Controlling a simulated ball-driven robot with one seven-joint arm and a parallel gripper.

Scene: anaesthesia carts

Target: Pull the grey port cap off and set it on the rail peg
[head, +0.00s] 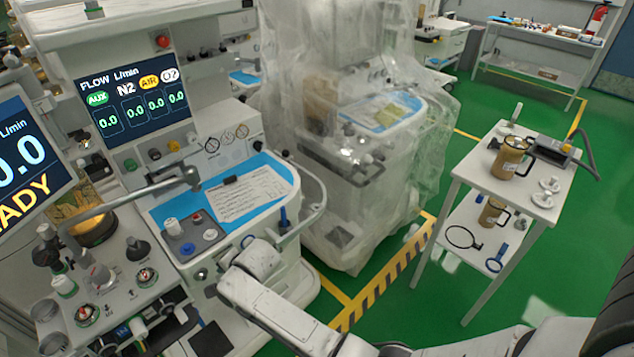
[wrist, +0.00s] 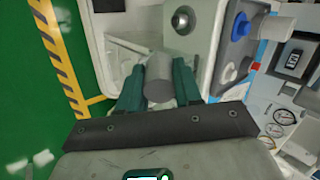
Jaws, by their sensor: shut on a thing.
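The grey cap (wrist: 159,82) is a plain cylinder in the middle of the wrist view. My gripper (wrist: 158,68) has its two teal fingers shut on it, one on each side. In the head view my arm reaches the front of the cart, and the fingers and cap are hidden. A blue upright piece (head: 283,216) stands by the side rail (head: 318,203); I cannot identify the peg surely.
The cart's blue worktop (head: 273,177) holds a paper sheet (head: 247,193) and a small knob block (head: 193,238). A plastic-draped cart (head: 345,150) stands close behind. A white trolley (head: 497,188) with jugs is at right. Green floor between them is mostly clear.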

